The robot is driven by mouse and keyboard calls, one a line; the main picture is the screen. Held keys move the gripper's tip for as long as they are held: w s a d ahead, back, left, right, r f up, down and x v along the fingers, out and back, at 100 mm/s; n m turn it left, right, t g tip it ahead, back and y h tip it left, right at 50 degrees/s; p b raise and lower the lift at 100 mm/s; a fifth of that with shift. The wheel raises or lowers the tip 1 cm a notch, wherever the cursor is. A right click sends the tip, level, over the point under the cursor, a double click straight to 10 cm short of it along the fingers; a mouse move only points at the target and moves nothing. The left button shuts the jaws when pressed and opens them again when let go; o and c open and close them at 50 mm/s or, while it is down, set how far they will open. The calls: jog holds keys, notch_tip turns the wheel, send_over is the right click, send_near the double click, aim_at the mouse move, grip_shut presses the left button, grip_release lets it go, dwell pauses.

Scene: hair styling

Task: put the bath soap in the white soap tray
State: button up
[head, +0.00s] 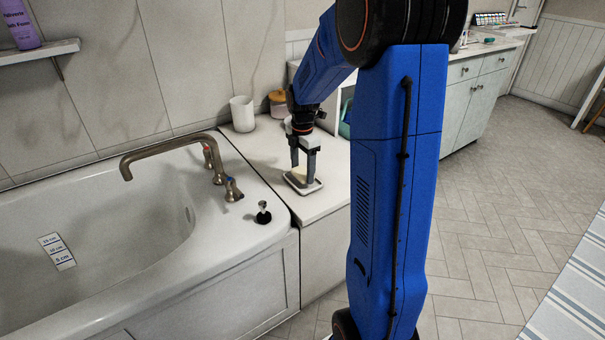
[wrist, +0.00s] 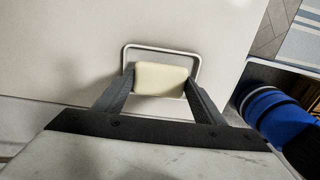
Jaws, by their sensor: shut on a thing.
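The bath soap (wrist: 161,78) is a pale cream bar with rounded edges, seen between my fingers in the wrist view. My gripper (head: 305,178) points down over the counter beside the bathtub and is shut on the soap. The white soap tray (head: 303,188) lies directly below on the counter. In the wrist view the tray's rim (wrist: 160,47) shows around the far side and right of the soap. The soap looks over or within the tray; I cannot tell whether it touches the tray floor. The near part of the tray is hidden by the soap and fingers.
A white cup (head: 242,114) and an orange-brown jar (head: 277,103) stand at the back of the counter. The bathtub (head: 262,240) with its tap (head: 170,150) and a dark stopper (head: 263,213) lies to the left. The counter around the tray is clear.

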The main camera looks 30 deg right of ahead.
aim_at(303, 171)
jog(key=shift+f, duration=0.85)
jog(key=shift+f, duration=0.15)
jog(key=o, duration=0.8)
notch_tip(303, 171, up, 12)
jog(key=s+a+r+m+t, duration=0.1)
jog(key=s+a+r+m, duration=0.35)
jog(key=s, duration=0.25)
jog(key=s+a+m+t, duration=0.1)
jog(key=s+a+m, duration=0.2)
jog(key=s, duration=0.4)
jog(key=s+a+f+m+t, duration=0.1)
jog(key=s+a+m, duration=0.3)
jog(key=s+m, duration=0.2)
jog(key=s+a+f+m+t, duration=0.1)
jog(key=s+a+m, duration=0.3)
jog(key=s, duration=0.6)
jog(key=shift+s+a+f+m+t, duration=0.15)
jog(key=shift+f+m+t, duration=0.05)
jog(key=shift+m+t, duration=0.25)
